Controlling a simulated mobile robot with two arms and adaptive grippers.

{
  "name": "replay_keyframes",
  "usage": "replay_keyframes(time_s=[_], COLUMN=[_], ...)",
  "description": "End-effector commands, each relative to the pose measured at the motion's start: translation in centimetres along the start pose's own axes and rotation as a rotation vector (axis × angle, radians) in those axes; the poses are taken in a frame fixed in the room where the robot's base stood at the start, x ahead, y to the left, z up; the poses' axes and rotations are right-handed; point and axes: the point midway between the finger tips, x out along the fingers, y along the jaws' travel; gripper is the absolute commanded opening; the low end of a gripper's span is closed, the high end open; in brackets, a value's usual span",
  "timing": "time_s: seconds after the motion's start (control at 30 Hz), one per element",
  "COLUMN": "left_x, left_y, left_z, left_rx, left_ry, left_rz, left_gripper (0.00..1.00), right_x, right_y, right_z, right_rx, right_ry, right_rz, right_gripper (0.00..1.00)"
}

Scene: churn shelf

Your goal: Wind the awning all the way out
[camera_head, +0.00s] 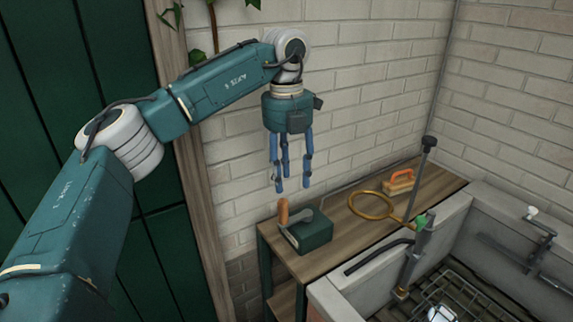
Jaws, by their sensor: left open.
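A dark green box (316,234) stands on the left end of the wooden bench. A grey crank arm (291,238) sits on its left side, with an upright wooden handle (283,212) at its end. I take this to be the awning's winder; the awning itself is not in view. My left gripper (292,187) hangs fingers down above the box and handle, apart from both. Its blue fingers are spread and hold nothing. My right gripper is not in view.
The wooden bench (345,227) runs along a pale brick wall (365,105). A brass ring (352,208) and an orange-handled brush (398,183) lie farther right. A grey sink (325,297) with an upright sprayer (420,235) stands in front. A green door (140,150) is at left.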

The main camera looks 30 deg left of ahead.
Motion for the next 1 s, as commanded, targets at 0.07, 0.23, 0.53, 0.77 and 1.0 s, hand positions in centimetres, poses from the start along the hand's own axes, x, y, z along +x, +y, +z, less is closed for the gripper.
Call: replay_keyframes(time_s=[0.07, 0.23, 0.53, 0.77, 1.0], left_x=[-0.8, -0.2, 4.8, 8.2, 9.7], left_y=[1.3, 2.1, 2.2, 2.3, 2.3], left_z=[0.0, 0.0, -0.1, -0.1, -0.1], left_rx=[-0.027, -0.041, -0.037, -0.037, -0.037], left_ry=[-0.001, 0.003, 0.004, 0.003, 0.001], left_rz=[0.032, 0.05, 0.048, 0.046, 0.044], left_gripper=[0.43, 0.43, 0.43, 0.43, 0.43], right_x=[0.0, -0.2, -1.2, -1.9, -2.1], right_y=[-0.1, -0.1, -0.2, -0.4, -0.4], right_z=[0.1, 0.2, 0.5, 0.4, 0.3], right_rx=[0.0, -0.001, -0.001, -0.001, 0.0], right_ry=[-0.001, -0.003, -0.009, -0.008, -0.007], right_rz=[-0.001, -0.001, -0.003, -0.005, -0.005], right_gripper=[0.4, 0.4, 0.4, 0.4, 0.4])
